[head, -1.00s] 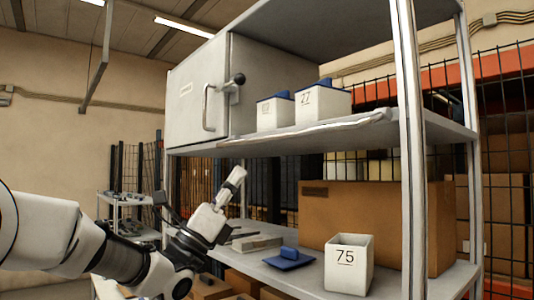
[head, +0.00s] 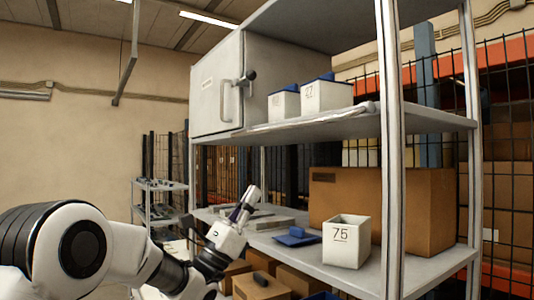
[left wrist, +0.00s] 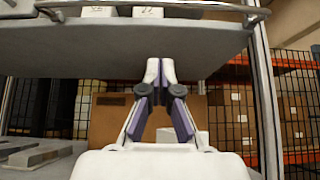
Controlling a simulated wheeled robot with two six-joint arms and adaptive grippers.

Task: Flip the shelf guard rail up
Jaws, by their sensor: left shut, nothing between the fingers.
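The guard rail (head: 318,123) is a pale bar along the front edge of the upper shelf board (head: 420,120). It lies low, close to the board, with a rounded end at the right. In the left wrist view the rail (left wrist: 205,5) runs across the top, in front of two white bins. My left gripper (head: 249,193) is shut and empty, pointing up, below and apart from the rail. In the left wrist view its fingertips (left wrist: 160,64) meet beneath the shelf board. My right gripper is not in view.
A white cabinet (head: 216,90) with a handle stands left of the bins (head: 326,97) on the upper board. The lower board holds a large carton (head: 430,205), a bin marked 75 (head: 346,242) and a blue lid (head: 297,237). A shelf post (head: 391,170) stands at the right.

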